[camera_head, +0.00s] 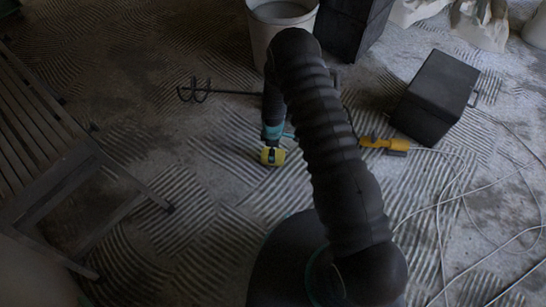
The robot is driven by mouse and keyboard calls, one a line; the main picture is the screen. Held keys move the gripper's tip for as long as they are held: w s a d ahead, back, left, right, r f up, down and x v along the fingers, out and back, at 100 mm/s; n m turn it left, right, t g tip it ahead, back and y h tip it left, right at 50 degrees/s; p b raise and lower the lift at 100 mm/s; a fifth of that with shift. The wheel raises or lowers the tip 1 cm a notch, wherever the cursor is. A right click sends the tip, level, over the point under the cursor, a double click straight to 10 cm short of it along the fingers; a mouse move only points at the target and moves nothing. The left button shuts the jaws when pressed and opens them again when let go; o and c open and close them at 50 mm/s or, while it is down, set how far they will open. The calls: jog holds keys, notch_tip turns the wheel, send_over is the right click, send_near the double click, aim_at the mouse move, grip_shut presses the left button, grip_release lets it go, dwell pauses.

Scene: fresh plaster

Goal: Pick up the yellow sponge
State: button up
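A small yellow block, which looks like the yellow sponge (279,158), lies near the middle of the view, just left of my arm. My dark arm rises from the bottom, bends over at the top and comes down to a teal-ringed wrist. My gripper (271,149) is at the end of this wrist, pointing down, right at the yellow block and overlapping it in the picture. The fingers are dark and too small to make out, so I cannot tell whether they touch or hold the block.
A yellow-orange tool (384,144) with a pale cable lies to the right, beside a black box (435,97). A mixing paddle (205,91) lies at left. A white bucket (260,34) stands behind my arm. A slatted wooden chair (45,140) fills the left side. Ridged floor is bare between.

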notch_tip(320, 180, down, 5)
jog(key=shift+w+d+r, duration=0.1)
jog(key=shift+d, duration=0.05)
jog(key=shift+c, duration=0.3)
jog(key=c, duration=1.1)
